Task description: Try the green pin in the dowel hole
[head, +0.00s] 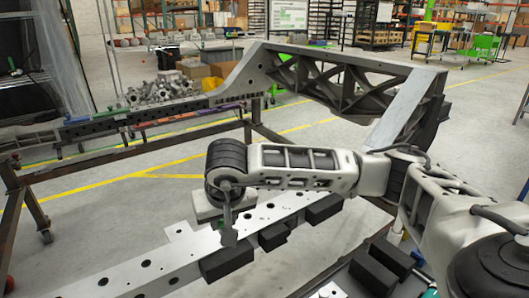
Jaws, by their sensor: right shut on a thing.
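A long pale metal rail (135,265) with a row of dark holes runs from the lower left toward the centre. My right gripper (229,234) points down over the rail, its fingers close to the rail's surface beside a black block. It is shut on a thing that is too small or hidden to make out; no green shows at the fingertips. I cannot tell whether its tip is in a hole or above it. The dowel hole under the gripper is hidden. My left gripper is not in view.
Black blocks (226,262) sit along the rail's front side. A dark tray (340,277) with black blocks and small green bits lies at the lower right. A large grey chassis frame (410,105) rises behind my arm. A rusty brown stand (35,215) is at the left.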

